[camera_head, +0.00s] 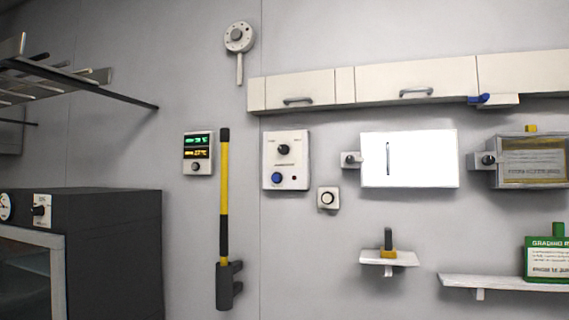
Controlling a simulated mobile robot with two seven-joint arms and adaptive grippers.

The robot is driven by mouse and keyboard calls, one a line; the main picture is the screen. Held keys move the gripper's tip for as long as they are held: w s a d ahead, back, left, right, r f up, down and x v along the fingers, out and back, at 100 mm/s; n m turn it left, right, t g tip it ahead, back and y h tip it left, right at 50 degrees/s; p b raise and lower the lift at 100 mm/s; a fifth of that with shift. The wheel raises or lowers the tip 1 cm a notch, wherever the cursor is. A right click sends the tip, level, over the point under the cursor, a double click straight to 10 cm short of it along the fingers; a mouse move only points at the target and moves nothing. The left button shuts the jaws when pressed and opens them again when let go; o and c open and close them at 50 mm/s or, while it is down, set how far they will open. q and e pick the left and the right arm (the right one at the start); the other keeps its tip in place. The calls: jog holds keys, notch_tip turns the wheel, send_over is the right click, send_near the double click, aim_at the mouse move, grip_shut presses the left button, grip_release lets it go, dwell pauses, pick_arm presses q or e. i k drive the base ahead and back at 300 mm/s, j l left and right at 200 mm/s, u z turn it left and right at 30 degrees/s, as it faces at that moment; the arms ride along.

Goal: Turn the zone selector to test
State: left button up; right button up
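A white wall panel (299,143) hangs left of the middle. It carries a black knob (283,149) with small labels above it to either side and a blue round button (277,178) below. This knob may be the zone selector, but the lettering is too small to read. A small white box with a round dial (327,198) is below and right of the panel. Other knobs sit beside the bright white box (350,160) and beside the framed box at right (487,160). Neither of my grippers is in view.
A yellow and black bar (225,180) hangs left of the panel, beside a display unit (198,142). A dark cabinet (110,230) stands at lower left under a rack (60,72). Cupboards (400,82) run above; small shelves (388,258) project lower right.

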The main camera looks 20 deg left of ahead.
aim_at(283, 149)
jog(key=i+l, duration=0.1)
jog(key=i, duration=0.35)
jog(key=i+u, duration=0.1)
jog(key=i, duration=0.35)
